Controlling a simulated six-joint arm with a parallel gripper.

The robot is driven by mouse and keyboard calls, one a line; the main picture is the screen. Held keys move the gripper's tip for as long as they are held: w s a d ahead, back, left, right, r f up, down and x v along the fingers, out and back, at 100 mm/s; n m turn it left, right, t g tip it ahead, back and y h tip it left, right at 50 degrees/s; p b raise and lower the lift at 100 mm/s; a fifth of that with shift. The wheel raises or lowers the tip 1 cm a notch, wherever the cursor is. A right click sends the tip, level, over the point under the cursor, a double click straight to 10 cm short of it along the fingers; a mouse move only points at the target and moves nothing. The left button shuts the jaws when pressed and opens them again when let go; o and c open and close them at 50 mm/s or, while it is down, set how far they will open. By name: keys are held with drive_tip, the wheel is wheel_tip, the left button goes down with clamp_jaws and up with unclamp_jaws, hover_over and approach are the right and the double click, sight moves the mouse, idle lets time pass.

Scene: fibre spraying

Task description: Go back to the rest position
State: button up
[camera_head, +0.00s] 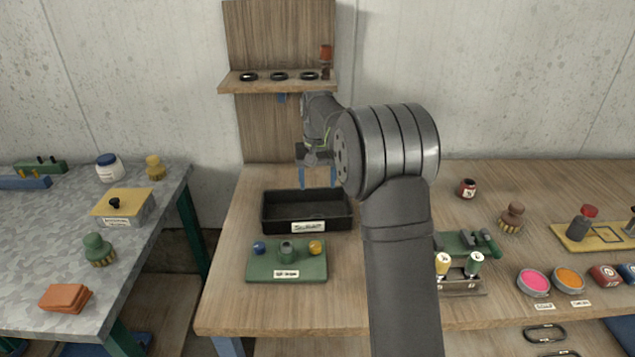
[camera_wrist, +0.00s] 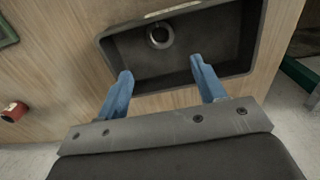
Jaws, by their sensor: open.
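My gripper (camera_head: 318,177) hangs over the black tray (camera_head: 271,212) on the wooden bench, with its blue fingers pointing down. The gripper is open and empty. In the wrist view the two blue fingers of my gripper (camera_wrist: 166,88) stand wide apart in front of the black tray (camera_wrist: 262,25). A grey ring-like piece (camera_wrist: 160,36) lies inside the tray between and beyond the fingertips. In the head view the inside of the tray is too dark to make this piece out.
A wooden shelf (camera_head: 228,84) with several black rings and a red-topped bottle (camera_head: 326,55) is behind and above my gripper. A green holder (camera_head: 262,272) with knobs stands in front of the tray. Jars, brushes and colour pots (camera_head: 533,282) stand right. A grey table (camera_head: 40,225) stands left.

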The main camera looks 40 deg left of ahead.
sight(318, 215)
wheel_tip(318, 215, down, 12)
drive_tip(key=shift+f, duration=0.25)
drive_tip(key=shift+r, duration=2.05)
